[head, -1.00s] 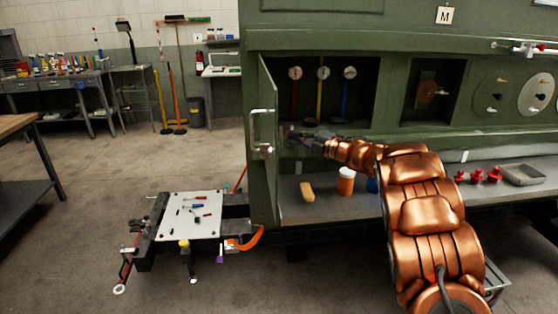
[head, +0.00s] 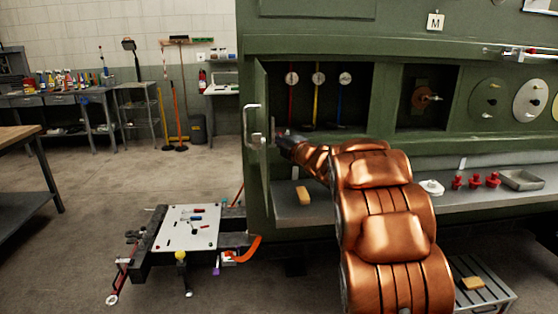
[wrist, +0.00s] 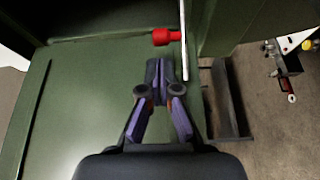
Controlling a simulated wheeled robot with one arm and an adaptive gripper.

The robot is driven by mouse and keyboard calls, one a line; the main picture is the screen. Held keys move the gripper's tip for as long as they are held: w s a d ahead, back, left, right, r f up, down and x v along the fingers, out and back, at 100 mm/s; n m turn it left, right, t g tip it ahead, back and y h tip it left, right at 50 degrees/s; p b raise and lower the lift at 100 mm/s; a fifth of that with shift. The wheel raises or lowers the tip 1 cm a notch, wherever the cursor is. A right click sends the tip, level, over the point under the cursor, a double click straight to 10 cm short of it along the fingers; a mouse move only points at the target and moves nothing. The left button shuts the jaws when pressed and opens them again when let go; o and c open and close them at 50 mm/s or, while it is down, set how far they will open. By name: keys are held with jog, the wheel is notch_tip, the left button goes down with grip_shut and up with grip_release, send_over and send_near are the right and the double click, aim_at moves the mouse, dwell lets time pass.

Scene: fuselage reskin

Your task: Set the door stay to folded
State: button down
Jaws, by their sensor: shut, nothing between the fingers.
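The green door (head: 257,150) of the compartment stands open at the left, with a pale handle (head: 248,125) on its outer side. In the wrist view, a red cylindrical knob (wrist: 165,36) sits beside a thin pale bar or edge (wrist: 184,45). I cannot tell for certain which part is the door stay, or its setting. My gripper (head: 283,138) is near the inner side of the door, at the compartment's left edge. In the wrist view my gripper (wrist: 158,68) is shut and empty, with its fingertips just below the knob and apart from it.
Gauges (head: 318,77) on coloured stems stand inside the compartment. A yellow block (head: 303,195) lies on the ledge below. Red plugs (head: 475,182) and a grey tray (head: 522,180) are further right. The floor further left is clear.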

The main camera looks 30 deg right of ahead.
jog(key=s+d+r+m+h+p, duration=0.1)
jog(key=s+d, duration=0.1)
jog(key=s, duration=0.6)
jog(key=shift+s+d+m+h, duration=0.15)
jog(key=shift+s+m+h, duration=0.05)
jog(key=shift+m+h, duration=0.1)
jog(key=shift+p, duration=0.75)
jog(key=shift+m+g, duration=0.6)
jog(key=shift+g, duration=0.2)
jog(key=a+f+p, duration=0.1)
jog(key=a+p, duration=0.1)
jog(key=a+f+p, duration=0.1)
jog(key=shift+s+a+f, duration=0.2)
jog(key=shift+a+f, duration=0.1)
jog(key=shift+a, duration=0.1)
